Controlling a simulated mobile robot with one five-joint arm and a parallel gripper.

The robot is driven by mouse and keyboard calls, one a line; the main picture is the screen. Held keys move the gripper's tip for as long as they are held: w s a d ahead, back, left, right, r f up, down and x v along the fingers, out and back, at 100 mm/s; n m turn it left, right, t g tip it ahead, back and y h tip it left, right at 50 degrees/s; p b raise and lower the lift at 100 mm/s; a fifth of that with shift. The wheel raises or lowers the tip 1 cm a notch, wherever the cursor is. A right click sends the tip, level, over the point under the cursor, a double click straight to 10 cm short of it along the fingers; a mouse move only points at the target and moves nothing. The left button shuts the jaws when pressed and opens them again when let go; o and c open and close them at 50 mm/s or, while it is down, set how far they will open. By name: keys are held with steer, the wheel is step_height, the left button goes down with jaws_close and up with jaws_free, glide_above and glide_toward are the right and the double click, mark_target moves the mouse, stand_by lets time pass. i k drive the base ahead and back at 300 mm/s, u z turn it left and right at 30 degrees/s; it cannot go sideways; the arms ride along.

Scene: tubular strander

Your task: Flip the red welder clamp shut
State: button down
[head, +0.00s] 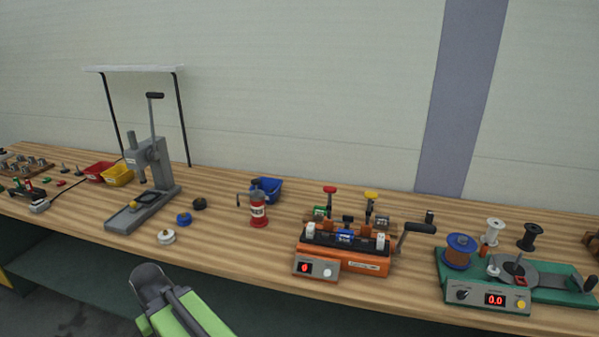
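An orange bench machine (345,262) with a crank on its right side and a red-lit display stands on the bench right of centre. Two levers stand up from its back: one with a red knob (330,189) at left and one with a yellow knob (371,195) at right. The red-knobbed lever, which I take for the red welder clamp, is upright, apparently open. Its lower part is small and partly hidden by the machine front. My arm (176,306) shows at the bottom, left of the machine and well short of it.
A grey lever press (152,175) stands at left. A red bottle-like tool (258,208) and a blue bin (266,188) stand left of the orange machine. A green spool winder (515,278) is at right. Bare bench lies in front of the red tool.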

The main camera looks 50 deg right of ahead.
mark_target(331, 190)
steer(key=i, duration=0.9)
steer(key=u, duration=0.05)
